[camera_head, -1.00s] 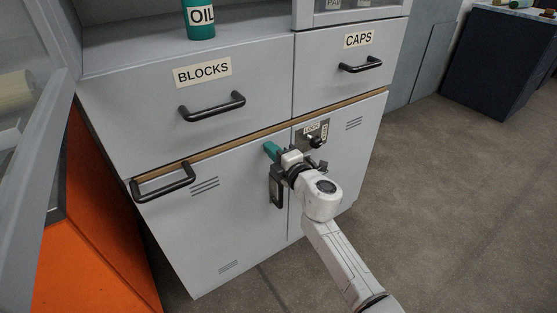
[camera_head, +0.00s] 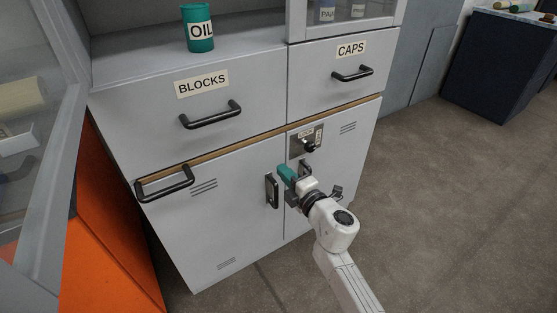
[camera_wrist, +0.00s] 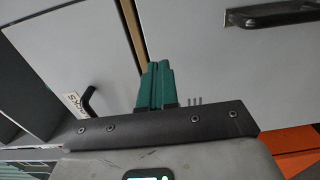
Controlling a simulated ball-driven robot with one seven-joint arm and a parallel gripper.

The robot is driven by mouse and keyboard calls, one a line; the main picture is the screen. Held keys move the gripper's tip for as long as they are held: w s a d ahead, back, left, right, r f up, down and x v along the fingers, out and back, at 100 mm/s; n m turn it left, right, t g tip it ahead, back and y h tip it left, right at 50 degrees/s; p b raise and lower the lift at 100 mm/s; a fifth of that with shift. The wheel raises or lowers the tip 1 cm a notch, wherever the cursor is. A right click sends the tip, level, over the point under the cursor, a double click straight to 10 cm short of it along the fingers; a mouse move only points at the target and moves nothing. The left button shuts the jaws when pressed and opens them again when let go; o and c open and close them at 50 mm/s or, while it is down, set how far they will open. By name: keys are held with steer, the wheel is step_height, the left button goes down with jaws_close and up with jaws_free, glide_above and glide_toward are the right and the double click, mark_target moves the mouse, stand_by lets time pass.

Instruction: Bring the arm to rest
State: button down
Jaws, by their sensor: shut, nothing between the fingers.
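My gripper (camera_head: 285,174) has teal fingers and is shut and empty. In the head view it is in front of the cabinet's lower doors, just right of the left door's black handle (camera_head: 271,191) and below the lock plate (camera_head: 306,141). A gap to the door surface cannot be judged exactly. My white arm reaches up to it from the bottom right. In the wrist view the teal fingers (camera_wrist: 156,84) lie side by side, pointing toward the grey cabinet front (camera_wrist: 190,60).
Above are the BLOCKS drawer handle (camera_head: 211,115) and CAPS drawer handle (camera_head: 352,74). A teal OIL can (camera_head: 198,28) stands on the shelf. Another handle (camera_head: 164,184) juts out at left, near an orange panel (camera_head: 105,250). The floor (camera_head: 450,200) at right is clear.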

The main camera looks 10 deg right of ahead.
steer(key=s+d+f+m+g+h+p, duration=0.1)
steer(key=s+d+f+m+g+h, duration=0.3)
steer(key=s+d+m, duration=0.45)
steer(key=s+d+f+m+g+h+p, duration=0.1)
steer(key=s+d+m+h, duration=0.6)
steer(key=s+m, duration=0.15)
steer(key=s+a+f+m+g+y, duration=0.15)
steer(key=s+g, duration=0.25)
steer(key=s, duration=0.5)
steer(key=s+a+f+m+g+y, duration=0.1)
steer(key=s+f+m+g+y, duration=0.15)
steer(key=s, duration=0.75)
steer(key=s+a+f+m+g+y, duration=0.1)
steer(key=s+f+g, duration=0.25)
steer(key=s, duration=0.55)
step_height(320, 180, up, 20)
steer(key=s+g+p, duration=0.1)
steer(key=p, duration=1.8)
steer(key=shift+a, duration=0.3)
steer(key=shift+r, duration=0.1)
